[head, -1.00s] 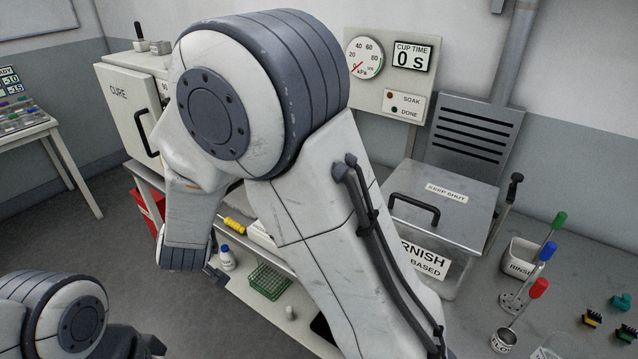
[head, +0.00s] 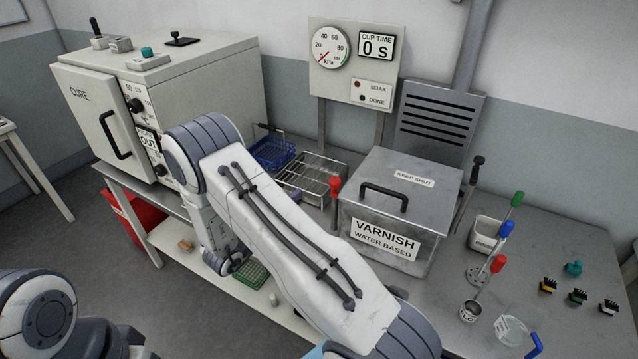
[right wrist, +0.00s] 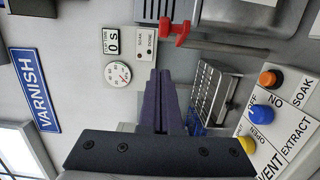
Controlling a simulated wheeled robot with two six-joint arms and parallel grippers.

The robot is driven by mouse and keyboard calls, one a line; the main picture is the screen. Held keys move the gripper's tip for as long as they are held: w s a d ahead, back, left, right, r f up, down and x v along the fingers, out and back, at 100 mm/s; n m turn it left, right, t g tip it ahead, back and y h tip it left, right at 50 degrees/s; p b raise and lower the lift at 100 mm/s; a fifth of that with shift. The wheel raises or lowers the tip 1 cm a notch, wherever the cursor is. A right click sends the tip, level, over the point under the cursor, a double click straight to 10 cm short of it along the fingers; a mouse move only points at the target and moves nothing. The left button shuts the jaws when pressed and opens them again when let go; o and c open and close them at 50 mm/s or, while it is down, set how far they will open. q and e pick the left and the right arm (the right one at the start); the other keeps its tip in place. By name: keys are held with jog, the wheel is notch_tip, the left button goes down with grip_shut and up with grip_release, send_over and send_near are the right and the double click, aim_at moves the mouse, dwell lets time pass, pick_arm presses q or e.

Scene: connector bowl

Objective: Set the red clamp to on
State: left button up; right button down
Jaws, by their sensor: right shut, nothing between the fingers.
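A red upright handle (head: 335,187), which looks like the clamp's, stands at the left side of the varnish tank (head: 425,215). In the right wrist view a red handle piece (right wrist: 175,32) sits at the end of a grey rod, near the top. I cannot tell its setting. My right gripper (right wrist: 160,76) is shut and empty, with its dark purple fingers together below the red piece in that picture and apart from it. In the head view my right arm crosses the middle and its fingers are not clear. My left gripper is out of view; only arm parts show at lower left.
A wire rack (head: 312,178) and a blue basket (head: 272,152) lie between the cure oven (head: 100,110) and the tank. Red and blue handled tools (head: 498,263) and small connectors (head: 578,296) are at right. Orange, blue (right wrist: 262,111) and yellow buttons show in the wrist view.

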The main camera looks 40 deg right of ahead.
aim_at(335, 181)
jog(key=d+p, duration=0.3)
jog(key=d, duration=0.4)
jog(key=shift+s+d, duration=0.3)
jog(key=shift+s, duration=0.15)
